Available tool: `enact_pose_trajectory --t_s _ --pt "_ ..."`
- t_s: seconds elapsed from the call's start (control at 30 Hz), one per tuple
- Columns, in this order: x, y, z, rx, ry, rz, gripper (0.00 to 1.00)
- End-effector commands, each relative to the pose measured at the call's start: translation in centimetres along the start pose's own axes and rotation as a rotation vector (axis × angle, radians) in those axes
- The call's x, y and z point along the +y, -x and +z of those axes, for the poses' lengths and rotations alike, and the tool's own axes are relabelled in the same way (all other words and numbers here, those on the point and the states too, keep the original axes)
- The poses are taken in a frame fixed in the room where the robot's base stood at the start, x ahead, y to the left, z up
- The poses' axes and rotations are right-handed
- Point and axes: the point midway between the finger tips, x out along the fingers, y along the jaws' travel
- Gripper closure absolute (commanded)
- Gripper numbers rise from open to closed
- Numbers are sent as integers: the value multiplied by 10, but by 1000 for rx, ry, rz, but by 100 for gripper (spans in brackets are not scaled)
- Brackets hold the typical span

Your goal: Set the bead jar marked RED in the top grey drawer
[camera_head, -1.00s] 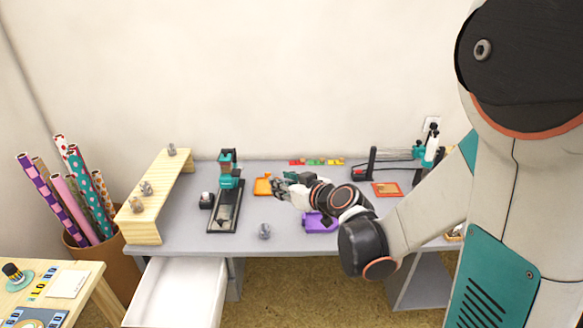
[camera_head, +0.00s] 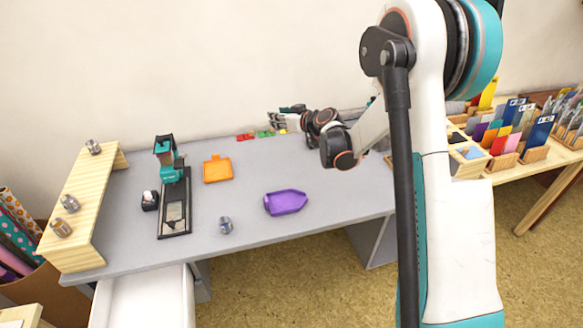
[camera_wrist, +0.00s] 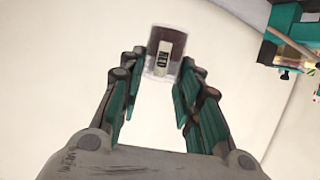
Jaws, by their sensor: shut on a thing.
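The bead jar marked RED (camera_wrist: 163,50) is clear with dark contents and a pale label. It sits between the fingertips of my gripper (camera_wrist: 160,78) in the wrist view, and the fingers are shut on it. In the head view my gripper (camera_head: 284,118) is above the back of the grey desk, near the coloured strips; the jar is too small to tell there. A pale drawer (camera_head: 147,300) under the desk's left end stands pulled out, its visible inside empty. My gripper is well behind and to the right of it.
A small jar (camera_head: 225,225) stands on the desk front, and several more are on the wooden riser (camera_head: 88,215). A stamp press (camera_head: 174,205), orange tray (camera_head: 218,170) and purple tray (camera_head: 286,202) lie between. Card racks (camera_head: 510,145) stand at right.

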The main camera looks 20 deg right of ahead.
Motion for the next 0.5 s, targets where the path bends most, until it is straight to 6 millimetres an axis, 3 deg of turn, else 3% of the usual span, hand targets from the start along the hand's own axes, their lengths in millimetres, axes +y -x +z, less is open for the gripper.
enact_pose_trajectory --t_s 0.17,0.5 --pt "1 -12 23 0 1 -2 92" --pt "1 -41 102 0 1 -1 92"
